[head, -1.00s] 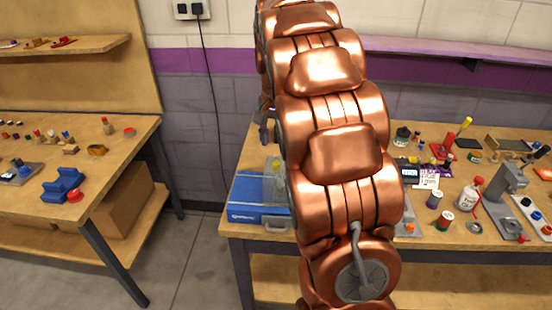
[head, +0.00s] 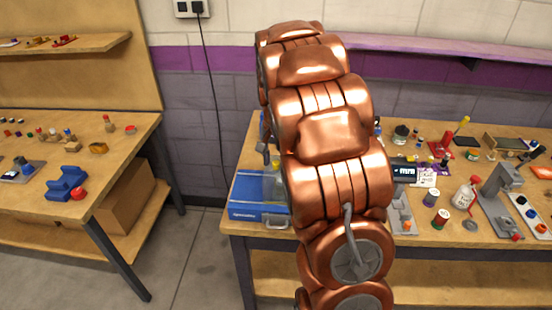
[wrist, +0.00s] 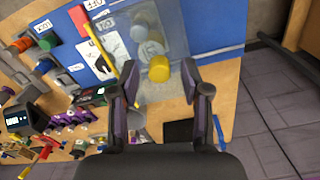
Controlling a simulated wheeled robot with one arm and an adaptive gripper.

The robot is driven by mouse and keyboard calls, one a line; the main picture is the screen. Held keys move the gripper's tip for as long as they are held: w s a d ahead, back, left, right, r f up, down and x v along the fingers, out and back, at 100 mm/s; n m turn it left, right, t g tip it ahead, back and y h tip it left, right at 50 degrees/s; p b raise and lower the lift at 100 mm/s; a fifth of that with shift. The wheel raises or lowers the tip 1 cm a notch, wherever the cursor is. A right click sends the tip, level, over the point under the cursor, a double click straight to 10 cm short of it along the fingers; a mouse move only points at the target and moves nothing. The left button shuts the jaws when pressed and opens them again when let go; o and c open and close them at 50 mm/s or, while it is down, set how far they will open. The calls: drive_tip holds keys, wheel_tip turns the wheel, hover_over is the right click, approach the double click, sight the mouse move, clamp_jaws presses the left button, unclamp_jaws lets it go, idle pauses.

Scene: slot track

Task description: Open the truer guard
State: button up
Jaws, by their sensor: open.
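A clear guard panel (wrist: 178,40) with a yellow knob (wrist: 159,68) shows in the wrist view, in front of a blue board (wrist: 215,25). Pale round parts show behind the panel. I take this panel to be the truer guard. My gripper (wrist: 160,80) is open, with one dark finger on each side of the knob in the picture. I cannot tell whether a finger touches it. In the head view a blue unit (head: 258,190) stands at the bench's left end, partly hidden by my copper arm, and most of my gripper is hidden too.
The bench (head: 420,238) holds a small display box (head: 404,170), spools (head: 440,218), a white bottle (head: 466,194) and a grey stand (head: 497,190) to the right of my arm. A second table (head: 110,190) stands at left, with open floor between.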

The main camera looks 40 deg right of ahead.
drive_tip(key=shift+c, duration=0.4)
clamp_jaws()
